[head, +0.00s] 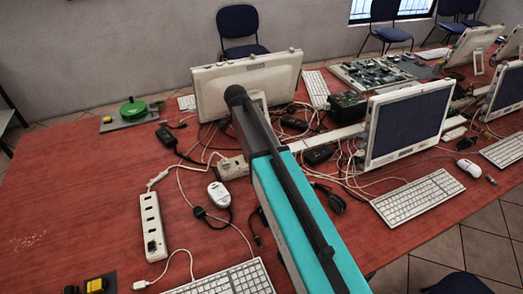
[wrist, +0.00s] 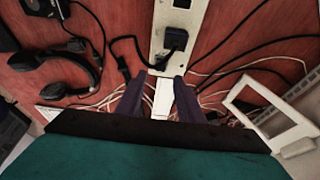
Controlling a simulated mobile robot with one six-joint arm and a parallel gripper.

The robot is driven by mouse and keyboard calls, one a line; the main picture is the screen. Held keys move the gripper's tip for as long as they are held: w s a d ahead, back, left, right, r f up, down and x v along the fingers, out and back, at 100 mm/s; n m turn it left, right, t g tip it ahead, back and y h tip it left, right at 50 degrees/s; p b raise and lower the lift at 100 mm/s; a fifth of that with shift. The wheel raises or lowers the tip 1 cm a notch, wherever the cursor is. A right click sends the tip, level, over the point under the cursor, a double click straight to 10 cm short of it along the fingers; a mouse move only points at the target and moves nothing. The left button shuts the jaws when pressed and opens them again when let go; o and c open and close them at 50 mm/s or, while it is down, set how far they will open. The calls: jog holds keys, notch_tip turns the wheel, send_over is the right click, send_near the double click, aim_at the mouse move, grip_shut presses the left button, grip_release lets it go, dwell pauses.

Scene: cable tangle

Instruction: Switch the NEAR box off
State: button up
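A dark flat box (head: 98,284) with a yellow block and a small black part on it sits at the bottom left of the head view, cut by the frame's lower edge. It appears to be the near box; its switch state is too small to tell. My gripper (wrist: 158,88) shows in the wrist view with two dark fingers apart. A white strip-like part shows between them, and I cannot tell whether they touch it. In the head view my arm reaches up the middle and hides the fingers. The near box is not recognisable in the wrist view.
A grey plate (head: 130,115) with a green disc and yellow button lies far left. A white power strip (head: 151,225), mouse (head: 219,194), keyboard (head: 229,281) and tangled cables lie mid-table. Monitors (head: 408,125) stand right. The red table (head: 60,190) is clear at left.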

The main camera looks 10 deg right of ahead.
jog(key=b+v, duration=0.1)
jog(key=v, duration=0.8)
jog(key=shift+r+b, duration=0.25)
jog(key=shift+b, duration=0.1)
jog(key=shift+s, duration=0.1)
